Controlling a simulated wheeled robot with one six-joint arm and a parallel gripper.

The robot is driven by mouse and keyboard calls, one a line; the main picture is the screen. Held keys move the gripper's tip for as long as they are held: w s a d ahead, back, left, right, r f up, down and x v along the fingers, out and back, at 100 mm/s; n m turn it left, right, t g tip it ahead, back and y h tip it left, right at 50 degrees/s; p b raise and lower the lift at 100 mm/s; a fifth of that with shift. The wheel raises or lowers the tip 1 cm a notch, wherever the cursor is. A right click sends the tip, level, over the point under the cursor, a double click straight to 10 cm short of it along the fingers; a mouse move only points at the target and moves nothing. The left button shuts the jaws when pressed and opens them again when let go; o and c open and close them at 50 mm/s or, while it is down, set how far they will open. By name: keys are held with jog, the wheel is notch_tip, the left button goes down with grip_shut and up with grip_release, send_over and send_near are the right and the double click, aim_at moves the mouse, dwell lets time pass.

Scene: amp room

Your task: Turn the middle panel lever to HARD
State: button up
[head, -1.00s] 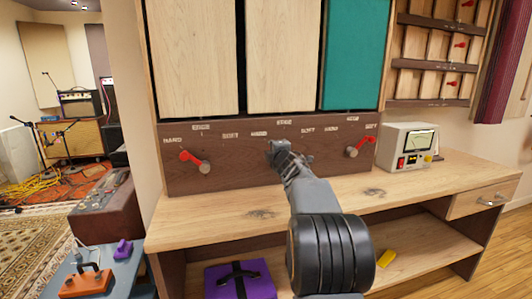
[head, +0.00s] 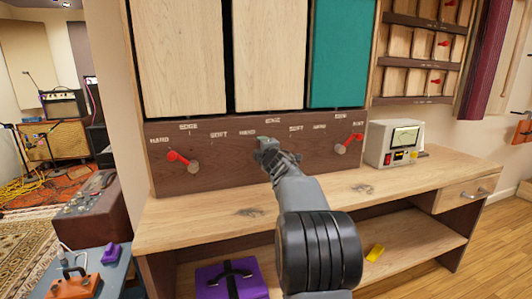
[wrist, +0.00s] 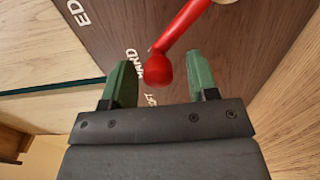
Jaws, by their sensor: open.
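The brown panel strip (head: 228,165) carries levers below HARD, EDGE and SOFT labels. The middle lever (wrist: 182,28) is red with a round knob; in the wrist view its knob lies beside the middle HARD label (wrist: 134,62). My gripper (wrist: 160,80) is open, its green fingers on either side of the knob with visible gaps. In the head view my gripper (head: 266,147) is in front of the middle of the strip and hides the middle lever. The left lever (head: 178,157) and right lever (head: 342,149) are red too.
A wooden bench (head: 300,197) runs below the strip. A meter box (head: 392,142) stands on it at the right. A purple case (head: 230,278) and a yellow block (head: 375,252) are on the lower shelf. Two wood panels and a teal panel (head: 338,55) stand above.

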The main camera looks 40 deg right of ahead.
jog(key=v, duration=1.3)
jog(key=shift+s+p, duration=0.35)
jog(key=shift+p, duration=0.05)
jog(key=s+a+r+m+g+p, duration=0.3)
jog(key=a+r+m+g+p, duration=0.45)
jog(key=p, duration=0.75)
jog(key=s+a+f+m+g+y+p, duration=0.1)
jog(key=s+a+m+g+y+p, duration=0.4)
jog(key=s+a+p, duration=0.8)
jog(key=s+a+m+g, duration=0.1)
jog(key=s+a+m, duration=0.1)
jog(key=a, duration=0.3)
jog(key=shift+c, duration=0.5)
